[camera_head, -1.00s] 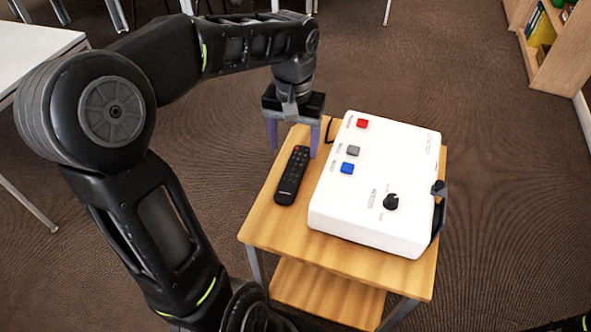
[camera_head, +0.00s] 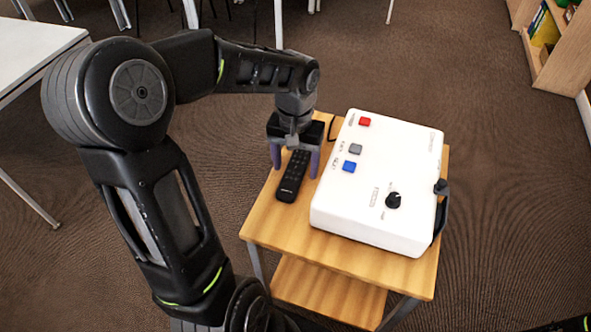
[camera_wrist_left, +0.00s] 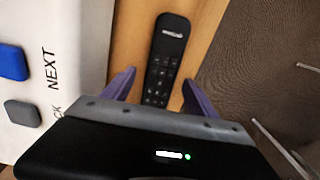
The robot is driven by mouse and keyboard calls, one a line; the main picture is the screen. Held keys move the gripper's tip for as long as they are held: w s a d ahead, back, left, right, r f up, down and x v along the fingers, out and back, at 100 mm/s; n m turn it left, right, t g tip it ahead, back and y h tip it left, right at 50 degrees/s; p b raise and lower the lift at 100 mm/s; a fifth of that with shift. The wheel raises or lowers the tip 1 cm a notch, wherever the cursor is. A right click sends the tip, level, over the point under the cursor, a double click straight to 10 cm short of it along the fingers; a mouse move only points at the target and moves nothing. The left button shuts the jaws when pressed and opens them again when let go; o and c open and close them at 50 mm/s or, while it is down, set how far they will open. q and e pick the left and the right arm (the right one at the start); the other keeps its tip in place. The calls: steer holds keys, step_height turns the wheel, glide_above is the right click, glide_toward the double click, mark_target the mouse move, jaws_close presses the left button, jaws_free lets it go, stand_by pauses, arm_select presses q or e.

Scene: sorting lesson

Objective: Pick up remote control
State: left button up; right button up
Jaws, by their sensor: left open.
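The black remote control (camera_head: 289,184) lies flat on the left part of the small wooden table (camera_head: 262,222). In the left wrist view, the remote (camera_wrist_left: 166,62) runs lengthwise between the two purple fingers. My left gripper (camera_head: 295,172) is open and points down over the far half of the remote, one finger on each side of it. In the wrist view, the gripper (camera_wrist_left: 158,88) hides the remote's lower end. I cannot tell whether the fingers touch the remote or the table. My right gripper is not in view.
A white box (camera_head: 372,205) with red, grey and blue buttons and a black knob stands close to the right of the remote. A white desk (camera_head: 32,50) is at the upper left, and a wooden shelf (camera_head: 557,68) at the upper right.

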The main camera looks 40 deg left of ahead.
arm_select(q)
steer(key=shift+f, duration=0.1)
steer(key=shift+c, duration=0.5)
jaws_close()
stand_by(0.6)
